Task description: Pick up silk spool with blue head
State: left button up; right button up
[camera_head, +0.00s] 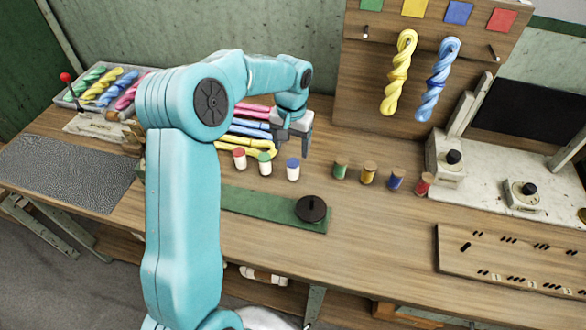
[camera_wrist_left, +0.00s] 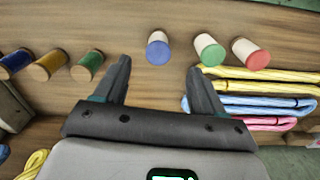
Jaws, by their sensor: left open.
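The silk spool with blue head (camera_head: 293,173) has a pale body and stands upright on the wooden table (camera_head: 370,240), at the right end of a short row. It also shows in the left wrist view (camera_wrist_left: 158,51), ahead of the gap between the fingertips. My left gripper (camera_head: 292,150) is open, with its fingers pointing down just above and behind this spool. In the left wrist view the open fingers (camera_wrist_left: 158,72) have nothing between them. My right gripper is not in view.
A green-headed spool (camera_head: 265,169) and a red-headed spool (camera_head: 239,164) stand left of it. Several wooden-topped coloured spools, one green (camera_head: 340,173), stand to its right. Folded skeins (camera_head: 250,131) lie behind. A green mat (camera_head: 265,210) with a dark disc (camera_head: 311,208) lies in front.

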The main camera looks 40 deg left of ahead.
aim_at(292, 163)
pick_arm(q)
jog(key=f, duration=0.3)
jog(key=w+f, duration=0.1)
jog(key=f, duration=0.1)
jog(key=shift+f, duration=0.3)
jog(key=shift+s+f, duration=0.15)
jog(key=shift+s, duration=0.05)
jog(key=shift+s+d+f+p, duration=0.1)
jog(key=shift+s+p, duration=0.15)
jog(key=shift+p, duration=0.15)
jog(key=f, duration=0.1)
jog(key=f+p, duration=0.1)
jog(key=f, duration=0.3)
jog(key=shift+w, duration=0.35)
jog(key=shift+s, duration=0.3)
jog(key=shift+c, duration=0.3)
jog(key=shift+w+f, duration=0.1)
jog(key=shift+w, duration=0.15)
jog(key=c, duration=1)
jog(key=shift+s, duration=0.15)
jog(key=shift+c, duration=0.5)
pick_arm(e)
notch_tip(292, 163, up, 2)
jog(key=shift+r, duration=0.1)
